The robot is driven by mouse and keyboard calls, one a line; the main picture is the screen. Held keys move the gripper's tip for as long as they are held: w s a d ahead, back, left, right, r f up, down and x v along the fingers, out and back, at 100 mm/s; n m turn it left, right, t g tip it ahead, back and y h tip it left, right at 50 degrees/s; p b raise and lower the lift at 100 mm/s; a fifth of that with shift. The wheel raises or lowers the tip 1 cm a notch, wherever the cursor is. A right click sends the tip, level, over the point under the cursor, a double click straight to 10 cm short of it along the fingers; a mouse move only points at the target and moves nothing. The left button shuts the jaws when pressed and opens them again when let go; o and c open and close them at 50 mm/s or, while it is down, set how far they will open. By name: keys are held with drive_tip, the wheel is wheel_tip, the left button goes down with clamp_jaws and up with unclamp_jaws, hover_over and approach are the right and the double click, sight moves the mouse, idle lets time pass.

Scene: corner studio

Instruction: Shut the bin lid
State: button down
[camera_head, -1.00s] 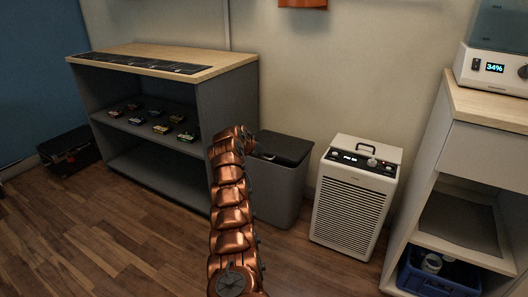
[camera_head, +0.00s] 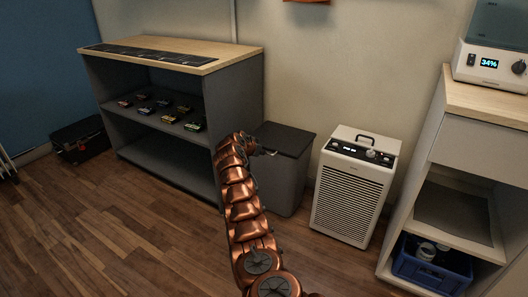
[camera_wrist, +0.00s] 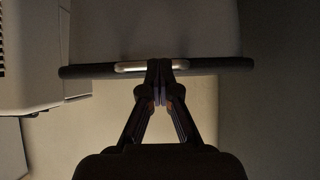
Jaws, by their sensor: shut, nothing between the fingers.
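The bin (camera_head: 283,188) is a grey box between the shelf unit and the white appliance. Its dark lid (camera_head: 288,138) lies flat and level across the top, with no gap that I can see; my arm hides the left front part. My gripper (camera_head: 271,153) is at the lid's front edge, small and partly hidden by my arm. In the wrist view my gripper (camera_wrist: 160,64) is shut and empty. Its fingertips overlap the lid's dark edge (camera_wrist: 215,66) beside a pale metallic strip (camera_wrist: 137,67). I cannot tell whether they touch it.
The white appliance (camera_head: 351,190) stands close to the bin's right. The shelf unit (camera_head: 237,100) with small model cars is on its left. A blue crate (camera_head: 431,267) sits low in the right cabinet. A dark case (camera_head: 80,140) lies at far left. Wooden floor (camera_head: 130,220) in front is clear.

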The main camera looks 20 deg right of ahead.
drive_tip(key=shift+s+d+f, duration=0.1)
drive_tip(key=shift+s+f, duration=0.1)
drive_tip(key=shift+f, duration=0.45)
drive_tip(key=shift+s+f, duration=0.15)
drive_tip(key=shift+f, duration=0.5)
drive_tip(key=shift+s+d+f, duration=0.15)
drive_tip(key=shift+d, duration=0.05)
wheel_tip(320, 180, up, 5)
drive_tip(key=p, duration=0.2)
drive_tip(key=s+a+f, duration=0.3)
drive_tip(key=s+a, duration=0.2)
drive_tip(key=a, duration=0.3)
drive_tip(key=shift+a+f, duration=0.15)
drive_tip(key=shift+f, duration=0.2)
